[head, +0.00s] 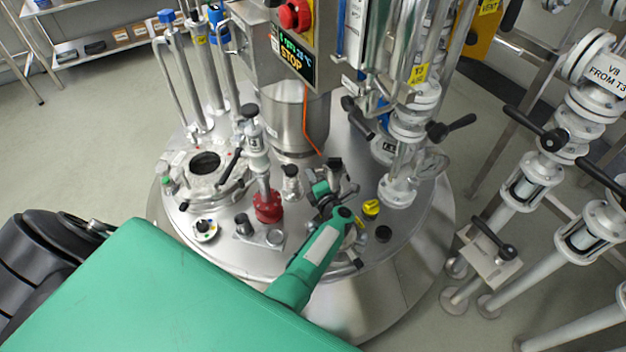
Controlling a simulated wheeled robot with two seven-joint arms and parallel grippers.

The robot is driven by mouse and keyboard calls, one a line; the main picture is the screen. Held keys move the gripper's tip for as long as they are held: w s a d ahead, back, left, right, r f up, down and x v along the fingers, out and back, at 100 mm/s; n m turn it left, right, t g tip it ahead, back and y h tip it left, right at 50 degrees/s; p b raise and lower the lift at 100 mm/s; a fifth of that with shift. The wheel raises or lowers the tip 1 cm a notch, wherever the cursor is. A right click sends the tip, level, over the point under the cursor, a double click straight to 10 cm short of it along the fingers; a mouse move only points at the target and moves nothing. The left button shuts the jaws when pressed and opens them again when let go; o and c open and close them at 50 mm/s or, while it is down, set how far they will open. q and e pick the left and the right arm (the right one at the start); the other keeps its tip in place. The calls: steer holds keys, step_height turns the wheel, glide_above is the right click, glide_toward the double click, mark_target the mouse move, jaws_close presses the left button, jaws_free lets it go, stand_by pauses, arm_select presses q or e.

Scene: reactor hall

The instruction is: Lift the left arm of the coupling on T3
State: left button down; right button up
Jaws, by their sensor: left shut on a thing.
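The round steel lid of the vessel (225,255) fills the middle of the head view. My green left arm comes in from the lower left and reaches over the lid's front edge. My left gripper (325,201) is at the small metal coupling (345,187) on the lid, right of the red flange. It is shut on what looks like the coupling's left arm, which it mostly hides. Whether that arm is raised cannot be told. My right gripper is not in view.
A red flange (267,206) with a pipe, a yellow cap (371,207) and a dark round port (205,163) are close by on the lid. A valve stack with black handles (451,127) stands to the right. V8 piping (598,75) stands beyond.

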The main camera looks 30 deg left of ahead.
arm_select(q)
steer(key=shift+r+m+y, duration=0.3)
steer(key=shift+r+m, duration=0.1)
steer(key=shift+m, duration=0.6)
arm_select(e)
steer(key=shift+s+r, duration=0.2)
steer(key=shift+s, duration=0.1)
arm_select(q)
steer(key=shift+t, duration=0.3)
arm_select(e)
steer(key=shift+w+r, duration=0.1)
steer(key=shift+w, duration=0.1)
arm_select(q)
steer(key=c, duration=1.8)
jaws_free()
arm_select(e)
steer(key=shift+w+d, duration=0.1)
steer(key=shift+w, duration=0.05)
